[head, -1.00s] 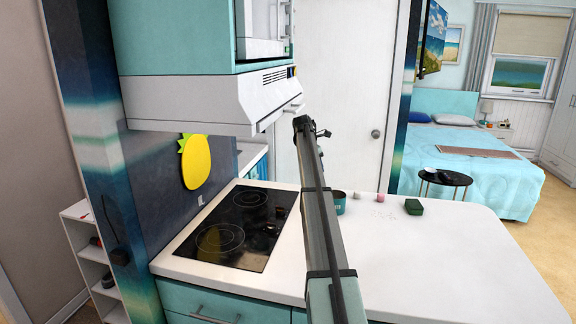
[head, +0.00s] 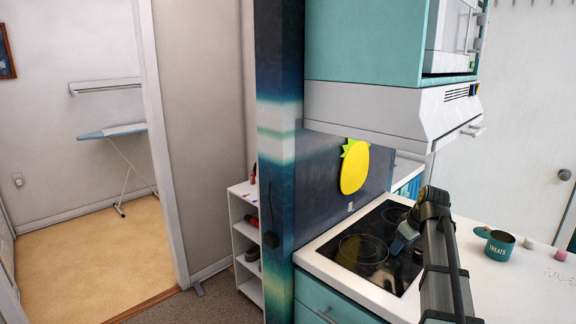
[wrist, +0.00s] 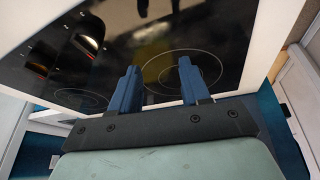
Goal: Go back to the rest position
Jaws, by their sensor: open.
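My gripper (wrist: 158,88) is open in the wrist view, with its two blue fingers apart and nothing between them. Below it in that view is the black glass cooktop (wrist: 220,50) with its ring markings. In the head view my gripper (head: 404,240) shows at the end of my arm, in front of the cooktop (head: 345,248). I cannot tell its exact height above the glass.
The range hood (head: 390,110) overhangs the cooktop. A white shelf (head: 242,225) stands left of the pillar. The floor at left (head: 90,240) is clear.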

